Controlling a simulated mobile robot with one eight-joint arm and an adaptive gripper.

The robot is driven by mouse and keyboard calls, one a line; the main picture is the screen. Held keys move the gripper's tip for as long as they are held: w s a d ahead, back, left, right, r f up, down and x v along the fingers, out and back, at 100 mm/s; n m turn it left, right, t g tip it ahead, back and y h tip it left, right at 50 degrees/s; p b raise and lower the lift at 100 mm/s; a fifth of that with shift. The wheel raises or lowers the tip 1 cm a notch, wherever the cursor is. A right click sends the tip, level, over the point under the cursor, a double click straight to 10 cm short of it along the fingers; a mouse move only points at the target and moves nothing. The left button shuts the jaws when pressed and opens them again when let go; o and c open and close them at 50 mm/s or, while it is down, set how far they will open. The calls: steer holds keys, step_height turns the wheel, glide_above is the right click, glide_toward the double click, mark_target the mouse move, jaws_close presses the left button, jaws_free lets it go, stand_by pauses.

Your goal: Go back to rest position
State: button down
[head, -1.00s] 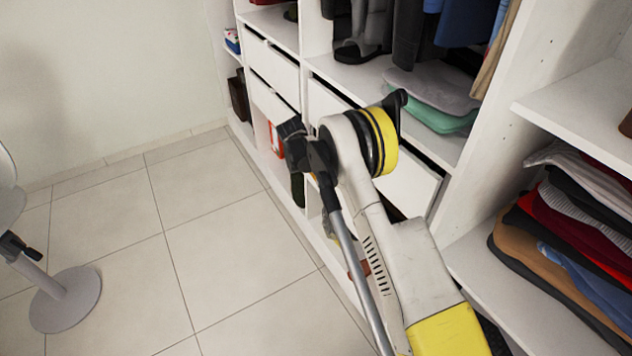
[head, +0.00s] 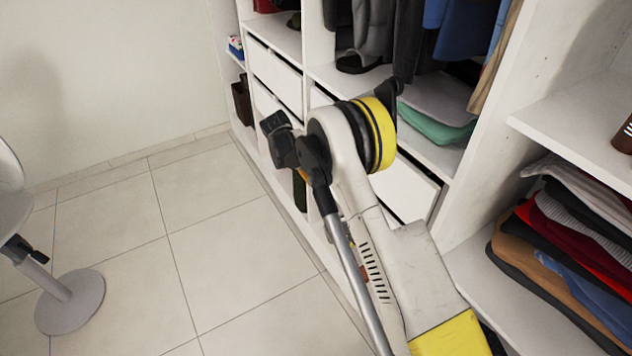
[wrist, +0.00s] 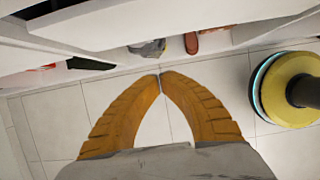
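My gripper (wrist: 160,76) shows in the wrist view as two orange ridged fingers that curve inward. Their tips meet, and nothing is between them; floor tiles show in the gap behind the tips. In the head view my arm stands before the wardrobe drawers, and the gripper's fingers are hidden there.
The open wardrobe (head: 478,160) runs along the right, with white drawers (head: 275,75), hanging clothes (head: 380,30) and stacked folded clothes (head: 575,240). A stool with a round base (head: 70,302) stands at left. The tiled floor (head: 215,235) between is clear.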

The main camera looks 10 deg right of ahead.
steer(key=shift+p+v, duration=0.3)
steer(key=shift+v, duration=1.3)
steer(key=s+d+r+m+t+y, duration=0.15)
steer(key=s+r+m, duration=0.35)
steer(key=s+r, duration=0.5)
steer(key=s+d+r+m+t+y, duration=0.15)
steer(key=s+r+m, duration=0.4)
steer(key=r, duration=0.85)
steer(key=s+d+m+t+y, duration=0.1)
steer(key=s+m, duration=1)
steer(key=s, duration=1.2)
steer(key=shift+s+d+t, duration=0.25)
steer(key=shift+t, duration=0.55)
